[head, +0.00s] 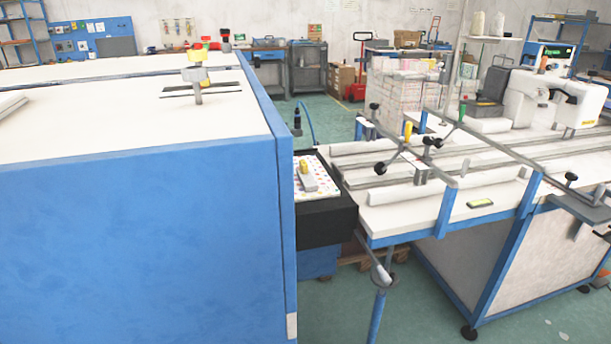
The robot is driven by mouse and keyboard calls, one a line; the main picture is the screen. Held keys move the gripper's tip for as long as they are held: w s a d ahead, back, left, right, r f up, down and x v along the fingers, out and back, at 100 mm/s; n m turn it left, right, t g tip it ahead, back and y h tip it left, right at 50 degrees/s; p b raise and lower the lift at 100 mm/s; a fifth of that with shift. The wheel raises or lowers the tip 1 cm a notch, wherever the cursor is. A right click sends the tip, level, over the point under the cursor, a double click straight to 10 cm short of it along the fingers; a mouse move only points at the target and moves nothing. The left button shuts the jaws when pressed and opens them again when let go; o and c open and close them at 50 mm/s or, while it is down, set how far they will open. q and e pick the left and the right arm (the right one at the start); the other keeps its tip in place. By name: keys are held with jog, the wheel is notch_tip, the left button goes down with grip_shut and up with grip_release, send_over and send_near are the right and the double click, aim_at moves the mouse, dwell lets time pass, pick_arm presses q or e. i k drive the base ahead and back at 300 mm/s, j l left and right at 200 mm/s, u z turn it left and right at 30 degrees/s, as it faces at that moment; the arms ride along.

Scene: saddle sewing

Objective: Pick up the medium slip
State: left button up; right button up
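I cannot tell for sure which thing is the medium slip. Several pale rolled or long rounded pieces lie on the white-topped sewing table at the right; one pale roll (405,193) is near its front edge, and another pale roll (365,146) is farther back. At the left edge, a pale flat piece (10,104) lies on the big blue-sided table. Neither of my grippers is in view.
The big blue-sided table (140,235) fills the left. A black tray (328,222) with a dotted sheet sits between it and the sewing table (400,220). A white sewing machine (535,98) stands at the back right.

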aim_at(308, 182)
jog(key=i+l, duration=0.15)
jog(key=l, duration=0.2)
jog(key=i+l+u, duration=0.1)
jog(key=l, duration=0.2)
jog(key=i+l+u, duration=0.1)
jog(key=l, duration=0.25)
jog(key=i+l, duration=0.1)
jog(key=l, duration=0.25)
